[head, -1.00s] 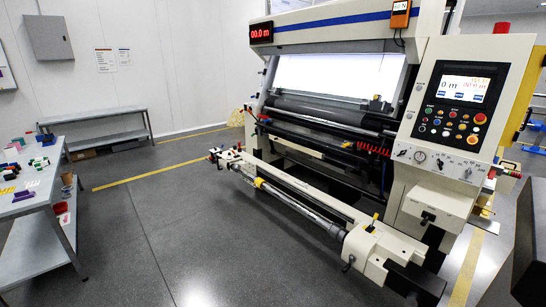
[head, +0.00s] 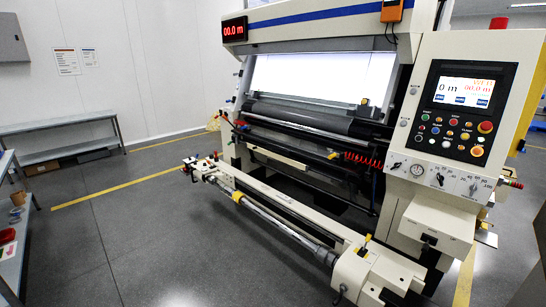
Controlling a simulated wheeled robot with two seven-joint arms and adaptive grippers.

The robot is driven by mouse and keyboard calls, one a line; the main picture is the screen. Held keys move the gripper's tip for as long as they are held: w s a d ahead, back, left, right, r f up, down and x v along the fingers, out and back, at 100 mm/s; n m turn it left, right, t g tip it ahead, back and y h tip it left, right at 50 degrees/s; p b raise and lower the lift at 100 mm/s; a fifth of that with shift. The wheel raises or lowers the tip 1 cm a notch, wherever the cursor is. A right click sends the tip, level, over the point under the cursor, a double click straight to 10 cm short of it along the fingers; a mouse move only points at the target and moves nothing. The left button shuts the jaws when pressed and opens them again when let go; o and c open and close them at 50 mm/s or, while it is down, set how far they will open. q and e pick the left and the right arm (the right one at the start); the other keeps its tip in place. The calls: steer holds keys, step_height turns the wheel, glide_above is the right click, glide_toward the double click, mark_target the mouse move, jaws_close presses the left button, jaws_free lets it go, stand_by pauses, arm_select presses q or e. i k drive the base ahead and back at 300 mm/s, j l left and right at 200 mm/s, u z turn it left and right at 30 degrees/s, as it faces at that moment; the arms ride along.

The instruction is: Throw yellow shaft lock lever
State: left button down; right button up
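A small yellow lever (head: 363,246) stands on top of the cream end block (head: 375,272) at the near right end of the shaft. The metal shaft (head: 285,234) runs from this block toward the far left along the front of the inspection machine (head: 330,135). Another small yellow part (head: 237,197) sits near the far end of the shaft. I cannot tell from here which way the lever is thrown. Neither of my grippers is in view.
A control panel (head: 462,105) with a lit screen stands above the end block on the right. A grey bench (head: 60,127) stands by the back wall, and a table edge (head: 18,240) shows at the left. The grey floor (head: 140,240) before the machine is clear.

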mark_target(367, 240)
steer(key=i+l+u, duration=0.2)
steer(key=i+l, duration=0.2)
steer(key=i+l+u, duration=0.15)
steer(key=i+l, duration=0.25)
steer(key=l, duration=0.15)
steer(key=i+l+u, duration=0.2)
steer(key=i+l, duration=0.15)
steer(key=l, duration=0.2)
